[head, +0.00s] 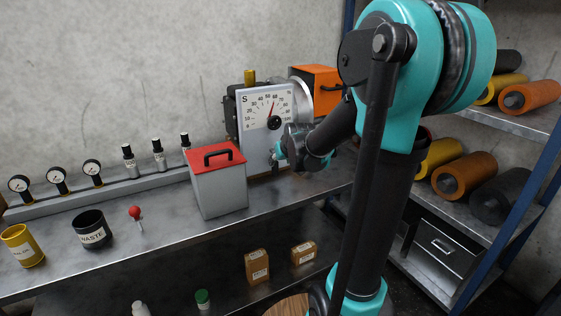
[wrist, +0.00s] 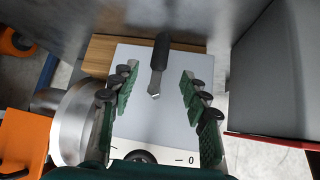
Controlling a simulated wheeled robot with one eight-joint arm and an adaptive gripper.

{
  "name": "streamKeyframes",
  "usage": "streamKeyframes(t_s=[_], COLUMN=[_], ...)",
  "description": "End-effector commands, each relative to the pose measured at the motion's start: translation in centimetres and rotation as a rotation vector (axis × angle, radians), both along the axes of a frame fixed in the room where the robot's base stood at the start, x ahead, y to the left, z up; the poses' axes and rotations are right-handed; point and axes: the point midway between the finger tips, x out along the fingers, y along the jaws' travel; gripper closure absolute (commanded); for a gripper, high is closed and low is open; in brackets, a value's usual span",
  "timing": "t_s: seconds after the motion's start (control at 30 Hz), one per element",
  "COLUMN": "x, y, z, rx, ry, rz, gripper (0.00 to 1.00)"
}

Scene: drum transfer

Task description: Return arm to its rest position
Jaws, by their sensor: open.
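My gripper (head: 283,152) is in front of the pale gauge panel (head: 262,140) on the bench, to the right of the red-lidded grey box (head: 218,185). In the wrist view my gripper (wrist: 160,88) has its green-padded fingers wide apart, with nothing gripped. A black-handled piece with a metal tip (wrist: 161,55) shows between the fingers against the panel (wrist: 155,115). I cannot tell whether it is fixed there. My arm is reached out over the bench, and its upper links cover part of the head view.
An orange box (head: 314,75) and a round metal housing (wrist: 72,120) are close to the gauge. A red-topped pin (head: 135,213), a black waste cup (head: 92,230) and a yellow cup (head: 20,245) stand at left. Drums (head: 530,97) lie on shelves at right.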

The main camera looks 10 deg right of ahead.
Motion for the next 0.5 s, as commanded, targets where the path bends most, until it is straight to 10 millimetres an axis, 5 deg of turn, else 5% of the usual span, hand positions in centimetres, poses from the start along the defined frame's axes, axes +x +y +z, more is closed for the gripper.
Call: streamKeyframes(t_s=[0.17,0.5], x=[-2.8,-21.0], y=[-0.3,-2.1], z=[-1.1,-9.1], rx=[0.000,-0.002], ry=[0.039,0.305], rz=[-0.010,-0.081], gripper=[0.54,0.54])
